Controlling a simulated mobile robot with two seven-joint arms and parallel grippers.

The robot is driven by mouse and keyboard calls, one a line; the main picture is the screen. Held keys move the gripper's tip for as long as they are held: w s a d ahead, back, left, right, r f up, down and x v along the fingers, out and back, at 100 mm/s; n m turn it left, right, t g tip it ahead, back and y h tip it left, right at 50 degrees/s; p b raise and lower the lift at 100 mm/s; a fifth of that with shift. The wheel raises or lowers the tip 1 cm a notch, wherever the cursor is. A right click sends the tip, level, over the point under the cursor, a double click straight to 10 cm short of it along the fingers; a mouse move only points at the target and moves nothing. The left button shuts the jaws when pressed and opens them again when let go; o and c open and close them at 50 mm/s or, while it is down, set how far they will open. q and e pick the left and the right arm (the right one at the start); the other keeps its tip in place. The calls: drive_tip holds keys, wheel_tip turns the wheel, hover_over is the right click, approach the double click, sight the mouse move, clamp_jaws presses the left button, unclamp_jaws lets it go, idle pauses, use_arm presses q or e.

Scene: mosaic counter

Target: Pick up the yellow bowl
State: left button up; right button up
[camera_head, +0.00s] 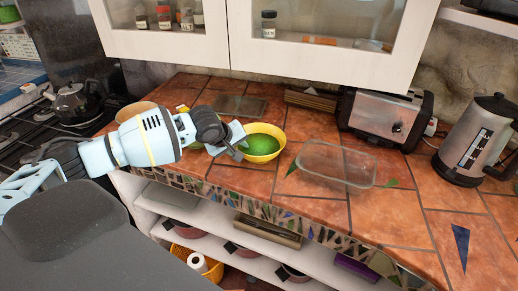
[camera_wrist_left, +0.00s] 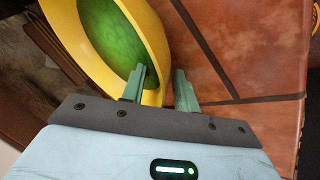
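The yellow bowl (camera_head: 264,156), green inside, stands on the tiled counter left of the clear glass dish. In the left wrist view the bowl (camera_wrist_left: 153,38) fills the upper left. My left gripper (camera_head: 240,151) is at the bowl's left edge. In the left wrist view my left gripper (camera_wrist_left: 161,72) has its fingers apart, with the rim between them: one finger over the bowl's inside, the other outside. I cannot tell whether either finger touches the rim. The gripper hides part of the bowl's left side. My right gripper is not in view.
A clear glass dish (camera_head: 336,165) lies right of the bowl. A toaster (camera_head: 386,117) and a kettle (camera_head: 473,140) stand farther right. A dark board (camera_head: 240,106) lies behind the bowl. Wall cabinets (camera_head: 215,50) hang above, and the counter's mosaic front edge (camera_head: 262,208) is close.

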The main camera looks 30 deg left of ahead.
use_arm(q)
clamp_jaws()
drive_tip(key=shift+r, duration=0.1)
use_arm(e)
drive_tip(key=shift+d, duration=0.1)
